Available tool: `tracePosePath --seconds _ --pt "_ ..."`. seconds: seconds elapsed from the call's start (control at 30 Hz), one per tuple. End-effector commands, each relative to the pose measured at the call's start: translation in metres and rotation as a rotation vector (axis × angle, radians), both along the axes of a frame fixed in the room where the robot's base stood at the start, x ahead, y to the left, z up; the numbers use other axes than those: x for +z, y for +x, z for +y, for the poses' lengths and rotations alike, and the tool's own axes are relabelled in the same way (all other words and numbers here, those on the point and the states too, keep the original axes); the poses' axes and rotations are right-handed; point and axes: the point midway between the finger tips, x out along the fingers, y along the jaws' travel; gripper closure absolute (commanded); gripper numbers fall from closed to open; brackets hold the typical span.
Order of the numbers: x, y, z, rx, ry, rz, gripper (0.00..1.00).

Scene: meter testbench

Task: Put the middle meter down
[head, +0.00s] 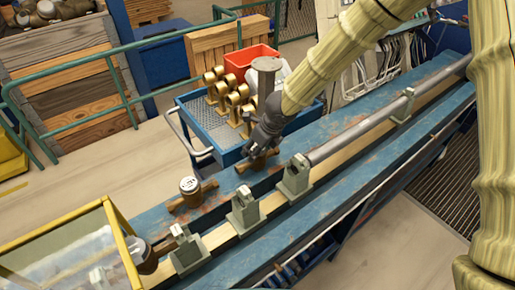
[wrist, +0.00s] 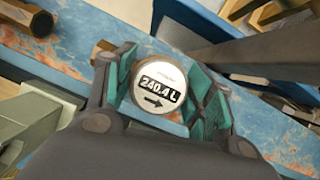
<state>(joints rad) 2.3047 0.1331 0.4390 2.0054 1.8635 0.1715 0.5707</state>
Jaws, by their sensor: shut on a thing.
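The held meter (wrist: 158,84) has a round white dial reading 240.4 L with an arrow below. My gripper (wrist: 165,95) is shut on it, with teal finger pads on both sides of the dial. In the head view my gripper (head: 262,143) points down over the blue bench, and the meter's brown pipe body (head: 258,162) shows below the fingers, at or just above the bench top; I cannot tell if it touches. A second meter (head: 190,187) with a white dial stands on the bench to the left. Another meter (head: 142,255) sits by the glass-sided box.
The blue bench (head: 225,190) carries a rail with grey-green clamp blocks (head: 243,208) and a long grey pipe (head: 355,130) close beside the held meter. A blue cart (head: 205,135) with several brass meters and a red bin (head: 252,62) stands behind. A yellow-framed box (head: 65,250) is at left.

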Motion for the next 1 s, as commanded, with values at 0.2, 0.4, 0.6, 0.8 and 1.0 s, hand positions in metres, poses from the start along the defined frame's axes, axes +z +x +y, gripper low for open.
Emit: tracePosePath --seconds 0.2,0.4,0.6,0.8,1.0 --pt "-0.003 0.0 0.0 0.001 0.0 0.0 0.44" --pt "-0.002 0.0 0.0 0.001 0.0 0.0 0.25" --pt "-0.002 0.0 0.0 0.001 0.0 0.0 0.25" --pt "0.004 -0.001 -0.001 -0.001 0.002 0.0 0.25" --pt "0.021 -0.005 -0.006 -0.001 0.003 -0.001 0.25"
